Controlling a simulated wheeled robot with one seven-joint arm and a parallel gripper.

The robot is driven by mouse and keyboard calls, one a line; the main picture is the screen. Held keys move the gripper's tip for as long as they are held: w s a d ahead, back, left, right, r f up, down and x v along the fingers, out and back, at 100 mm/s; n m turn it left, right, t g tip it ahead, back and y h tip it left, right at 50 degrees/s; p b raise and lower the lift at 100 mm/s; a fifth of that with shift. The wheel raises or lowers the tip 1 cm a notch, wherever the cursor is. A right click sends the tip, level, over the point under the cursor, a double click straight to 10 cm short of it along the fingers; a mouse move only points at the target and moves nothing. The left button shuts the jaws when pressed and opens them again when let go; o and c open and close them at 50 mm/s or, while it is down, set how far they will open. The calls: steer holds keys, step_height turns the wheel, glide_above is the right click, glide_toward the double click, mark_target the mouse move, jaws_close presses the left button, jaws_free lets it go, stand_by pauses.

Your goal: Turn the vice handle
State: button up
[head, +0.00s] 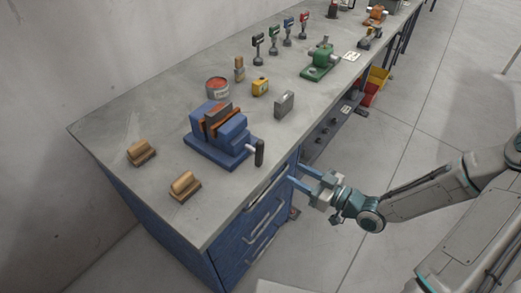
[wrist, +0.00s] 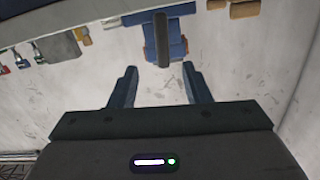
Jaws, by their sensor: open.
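The blue vice (head: 215,130) stands on the grey workbench top, with a block in its brown-lined jaws. Its handle (head: 259,153) is a dark upright grip on the vice's right side, near the bench's front edge. In the wrist view the handle (wrist: 161,40) shows as a dark bar in front of the blue vice body (wrist: 176,48). My gripper (head: 298,176) is open and empty, in front of the bench edge to the right of the handle. In the wrist view its two fingers (wrist: 158,88) stand apart, with the handle beyond them, roughly centred and not between them.
The workbench (head: 110,130) has blue drawers with handles below its front edge. Two wooden blocks (head: 141,152) (head: 184,187) lie left of the vice. A grey block (head: 284,104), a yellow box (head: 260,87) and a red-topped tin (head: 217,87) stand behind it. Floor is clear around my arm.

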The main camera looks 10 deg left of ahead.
mark_target(262, 154)
steer(key=p+x, duration=0.1)
steer(key=x, duration=0.3)
steer(key=p+x, duration=0.1)
steer(key=x, duration=0.4)
steer(key=r+x, duration=0.1)
steer(key=x, duration=0.3)
steer(key=shift+a+p, duration=0.4)
steer(key=shift+a, duration=0.05)
steer(key=shift+c, duration=0.3)
jaws_close()
